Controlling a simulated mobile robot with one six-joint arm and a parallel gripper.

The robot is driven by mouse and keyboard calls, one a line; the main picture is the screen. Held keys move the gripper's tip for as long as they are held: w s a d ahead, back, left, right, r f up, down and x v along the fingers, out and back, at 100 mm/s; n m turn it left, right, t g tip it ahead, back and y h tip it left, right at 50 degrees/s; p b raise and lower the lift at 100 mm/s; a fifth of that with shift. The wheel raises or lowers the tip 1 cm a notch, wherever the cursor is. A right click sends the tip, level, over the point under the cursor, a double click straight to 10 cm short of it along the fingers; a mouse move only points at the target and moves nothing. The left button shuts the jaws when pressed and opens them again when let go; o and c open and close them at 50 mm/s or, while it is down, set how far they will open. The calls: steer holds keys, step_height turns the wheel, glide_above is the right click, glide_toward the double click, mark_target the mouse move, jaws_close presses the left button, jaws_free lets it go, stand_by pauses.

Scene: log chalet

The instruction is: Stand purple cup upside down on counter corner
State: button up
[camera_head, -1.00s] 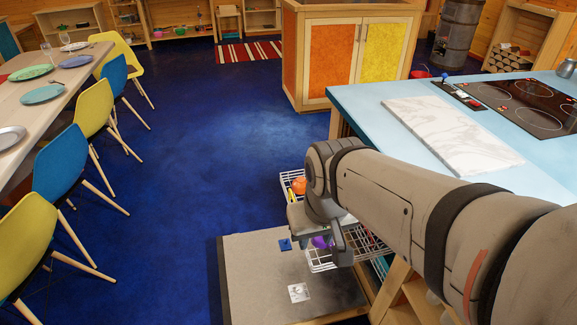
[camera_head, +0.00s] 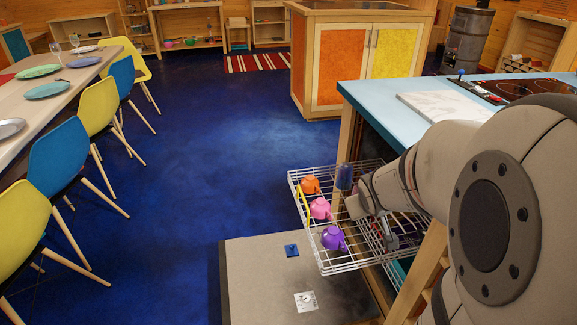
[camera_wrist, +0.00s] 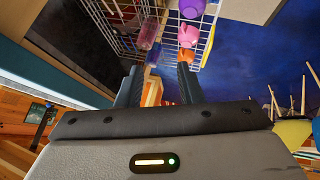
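The purple cup (camera_head: 333,238) sits in the front part of a pulled-out wire rack (camera_head: 327,268), with its handle to the right. In the wrist view the purple cup (camera_wrist: 192,7) is at the top, beyond the fingertips. My gripper (camera_head: 373,220) is over the right side of the rack, right of the purple cup and apart from it. In the wrist view my gripper (camera_wrist: 158,82) has its two fingers spread with nothing held between them. The light-blue counter (camera_head: 371,97) stands behind the rack, its near-left corner clear.
A pink cup (camera_head: 320,208), an orange cup (camera_head: 310,185) and a dark blue cup or glass (camera_head: 344,177) also stand in the rack. A white marble board (camera_head: 428,103) and a cooktop (camera_head: 525,88) are on the counter. Open blue floor (camera_head: 210,165) lies left.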

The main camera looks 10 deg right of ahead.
steer(key=w+d+f+n+t+y+b, duration=0.1)
steer(key=w+d+f+t+b, duration=0.2)
steer(key=f, duration=0.5)
steer(key=w+d+f+n+y+b, duration=0.1)
steer(key=w+d+f+b, duration=0.1)
steer(key=f+b, duration=0.45)
steer(key=n+t+y+b, duration=0.3)
steer(key=y+b, duration=0.2)
steer(key=b, duration=0.2)
glide_toward(345, 245)
steer(key=w, duration=0.2)
steer(key=b+x, duration=0.1)
steer(key=x, duration=0.1)
steer(key=b+x, duration=0.1)
steer(key=x, duration=0.1)
steer(key=f+b+x, duration=0.1)
steer(key=shift+w+a+f, duration=0.1)
steer(key=shift+a+f, duration=0.05)
steer(key=shift+a, duration=0.15)
steer(key=shift+w+a, duration=0.15)
steer(key=shift+w, duration=0.45)
steer(key=shift+c, duration=0.2)
jaws_close()
